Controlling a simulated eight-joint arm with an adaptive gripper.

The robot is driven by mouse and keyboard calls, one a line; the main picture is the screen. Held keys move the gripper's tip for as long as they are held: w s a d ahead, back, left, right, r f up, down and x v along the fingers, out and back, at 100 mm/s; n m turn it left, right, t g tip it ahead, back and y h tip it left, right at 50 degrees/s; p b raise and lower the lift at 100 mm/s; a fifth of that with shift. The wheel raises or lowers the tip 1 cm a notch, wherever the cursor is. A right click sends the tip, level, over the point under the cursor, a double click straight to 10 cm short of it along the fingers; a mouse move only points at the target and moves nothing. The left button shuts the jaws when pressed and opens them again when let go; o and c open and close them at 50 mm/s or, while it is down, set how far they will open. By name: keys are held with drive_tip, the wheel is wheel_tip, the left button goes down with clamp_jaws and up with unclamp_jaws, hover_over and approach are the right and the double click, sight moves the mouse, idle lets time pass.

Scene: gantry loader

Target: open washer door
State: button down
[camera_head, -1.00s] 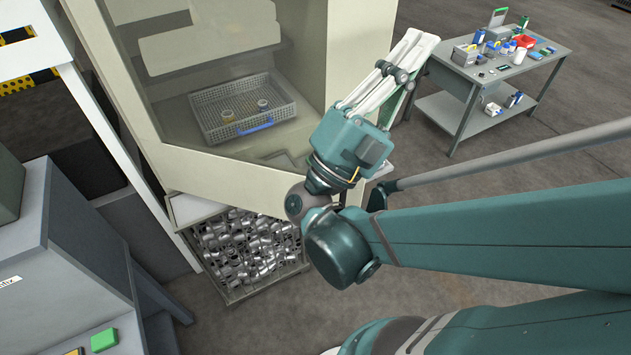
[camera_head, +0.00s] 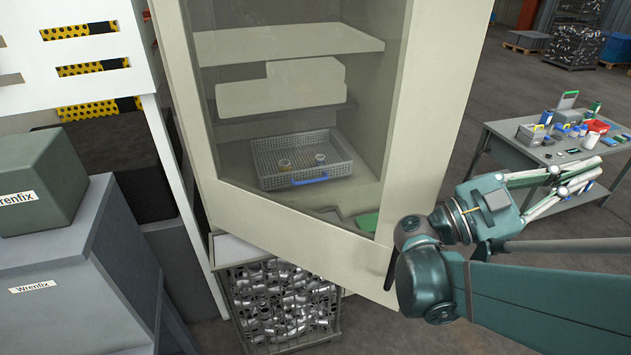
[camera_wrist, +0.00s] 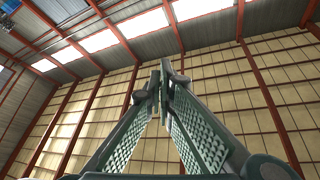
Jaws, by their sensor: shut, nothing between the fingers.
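The washer (camera_head: 432,110) is a tall cream cabinet. Its door has a large window (camera_head: 230,150) and appears closed. A thin dark upright bar, which looks like the door handle (camera_head: 390,268), shows at the door's lower right, partly beside my arm. Through the window I see a grey mesh basket (camera_head: 262,178) with a blue handle and two small parts in it. My gripper (camera_head: 590,175) is right of the washer, apart from the door, pointing right and away from it. In the wrist view my gripper (camera_wrist: 165,78) has its fingertips together, empty, with the roof and wall behind.
A wire crate of shiny metal parts (camera_head: 280,305) stands below the washer front. Grey cabinets (camera_head: 75,270) are at left. A grey workbench (camera_head: 510,145) with boxes and a red bin (camera_head: 597,126) stands behind my gripper. Floor between washer and bench is open.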

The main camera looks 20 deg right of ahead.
drive_tip(key=w+d+f+n+t+y+b, duration=0.1)
drive_tip(key=w+d+f+n+t+b, duration=0.15)
drive_tip(key=d, duration=0.45)
drive_tip(key=w+d+f+n+t+y+b, duration=0.1)
drive_tip(key=w+d+f+n+t+b, duration=0.2)
drive_tip(key=d, duration=0.5)
drive_tip(key=w+f+n+t+y+b, duration=0.1)
drive_tip(key=w+f+n+t+y, duration=0.15)
drive_tip(key=w+f+t, duration=0.45)
drive_tip(key=w+f+n+t+y+b, duration=0.1)
drive_tip(key=w+f+t+y, duration=0.25)
drive_tip(key=w, duration=0.85)
drive_tip(key=w+f+n+t+y+b, duration=0.1)
drive_tip(key=w+f+n+t+y, duration=0.2)
drive_tip(key=w+f, duration=0.45)
drive_tip(key=w+a+f+n+t+y+b, duration=0.2)
drive_tip(key=w+a+f+y, duration=0.2)
drive_tip(key=a+y, duration=0.3)
drive_tip(key=w+a+f+n+t+y+b, duration=0.1)
drive_tip(key=w+a+f+t+y, duration=0.2)
drive_tip(key=w+a+f+y, duration=0.25)
drive_tip(key=s+a+f+n+g+y+b, duration=0.1)
drive_tip(key=s+a+f+n+g+y, duration=0.1)
drive_tip(key=s+a+g+y, duration=0.2)
drive_tip(key=s+a+f+n+g+y+b, duration=0.2)
drive_tip(key=s+a+f+n+g+y, duration=0.1)
drive_tip(key=s+a+y, duration=0.7)
drive_tip(key=shift+s+a+f+g, duration=0.25)
drive_tip(key=shift+s+a+g, duration=0.15)
drive_tip(key=shift+s, duration=0.8)
